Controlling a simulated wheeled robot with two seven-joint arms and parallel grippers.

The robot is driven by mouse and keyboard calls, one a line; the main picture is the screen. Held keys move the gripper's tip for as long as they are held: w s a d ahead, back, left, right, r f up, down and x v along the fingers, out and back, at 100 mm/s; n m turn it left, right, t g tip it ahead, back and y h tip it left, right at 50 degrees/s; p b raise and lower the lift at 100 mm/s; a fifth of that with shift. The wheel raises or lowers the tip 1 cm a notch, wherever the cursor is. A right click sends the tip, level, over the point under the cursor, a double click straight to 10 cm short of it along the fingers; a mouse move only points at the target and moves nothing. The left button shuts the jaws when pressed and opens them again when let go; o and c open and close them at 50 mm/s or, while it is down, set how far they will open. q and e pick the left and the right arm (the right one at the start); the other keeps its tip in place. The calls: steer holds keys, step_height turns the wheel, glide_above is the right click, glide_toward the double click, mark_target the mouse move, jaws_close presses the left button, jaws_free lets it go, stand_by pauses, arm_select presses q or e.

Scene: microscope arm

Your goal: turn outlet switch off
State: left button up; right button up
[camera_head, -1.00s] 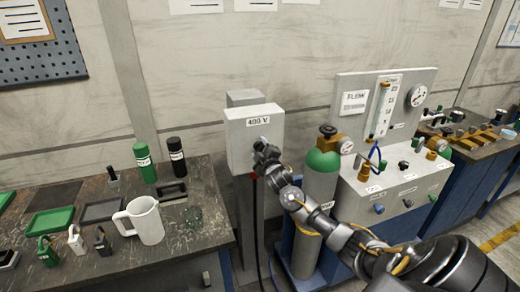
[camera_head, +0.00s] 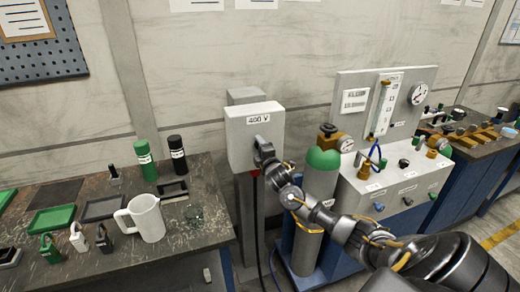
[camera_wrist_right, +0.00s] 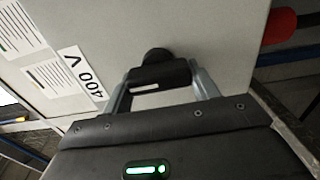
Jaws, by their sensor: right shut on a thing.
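The outlet box (camera_head: 240,143) is a pale grey box labelled "400 V" on a grey post. Its black switch knob (camera_wrist_right: 160,72), with a white mark on its handle, shows in the right wrist view. My right gripper (camera_head: 259,146) reaches the front face of the box from the right. In the right wrist view, its two fingers (camera_wrist_right: 163,84) stand on either side of the knob's handle and are shut on it. The gripper hides most of the knob in the head view. My left gripper is not in view.
A red part (camera_wrist_right: 280,25) sticks out of the box, with a black cable below. A green-topped gas cylinder (camera_head: 321,180) and a flow panel (camera_head: 385,105) stand to the right. A workbench (camera_head: 120,245) with a white mug (camera_head: 147,218) is at left.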

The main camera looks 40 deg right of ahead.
stand_by(0.3)
steer(key=o, duration=1)
steer(key=shift+b+v, duration=1.35)
steer(key=shift+v, duration=4.05)
